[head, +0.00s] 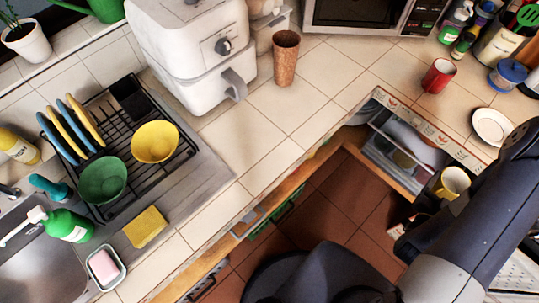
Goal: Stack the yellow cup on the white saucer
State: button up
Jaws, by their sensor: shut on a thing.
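The yellow cup (453,183) is at the right of the head view, beside my dark arm, with its opening facing up towards the camera. My gripper (440,196) is mostly hidden behind my arm; it is shut on the yellow cup, and the exact finger contact is not clear. The white saucer (492,126) lies flat on the tiled counter at the right, above the cup in the picture and apart from it. The saucer is empty.
A red cup (438,76) stands left of the saucer. A brown tumbler (286,58), a white air fryer (195,50) and a dish rack (128,150) with bowls are further left. The central counter is clear.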

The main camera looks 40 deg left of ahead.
aim_at(490, 133)
jog(key=i+l+u, duration=0.1)
jog(key=u, duration=0.4)
jog(key=l+u, duration=0.35)
jog(key=u, duration=0.15)
jog(key=i+l+u, duration=0.1)
jog(key=l+u, duration=0.15)
jog(key=u, duration=0.25)
jog(key=l+u, duration=0.25)
jog(key=u, duration=0.25)
jog(key=k+l+u, duration=0.1)
jog(key=l+u, duration=0.15)
jog(key=u, duration=0.25)
jog(key=k+l+u, duration=0.1)
jog(key=u, duration=0.35)
jog(key=l, duration=0.1)
